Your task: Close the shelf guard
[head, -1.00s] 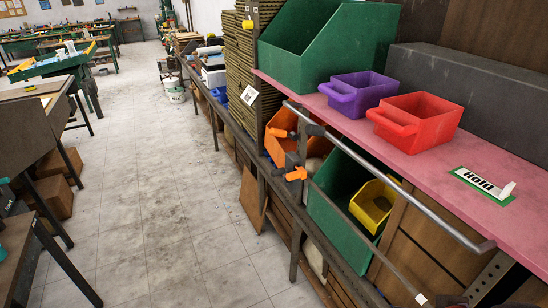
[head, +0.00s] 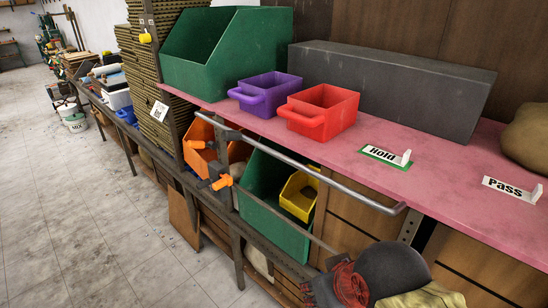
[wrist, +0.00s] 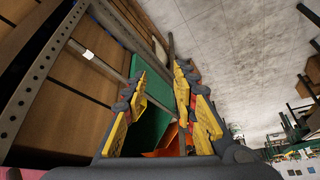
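The shelf guard appears to be the grey tubular rail (head: 330,178). In the head view it runs along the front of the pink shelf, from a dark post with orange clamp handles (head: 221,182) to a bent end at the right. It stands out from the shelf edge; I cannot tell whether it is latched. The tubular rail is not clearly identifiable there.
The pink shelf (head: 440,182) holds a purple bin (head: 266,95), a red bin (head: 322,110) and a large green bin (head: 220,55). Below are orange (head: 202,145) and yellow (head: 298,197) bins. A dark rounded thing (head: 390,268) is at the bottom. Clear floor (head: 60,210) lies left.

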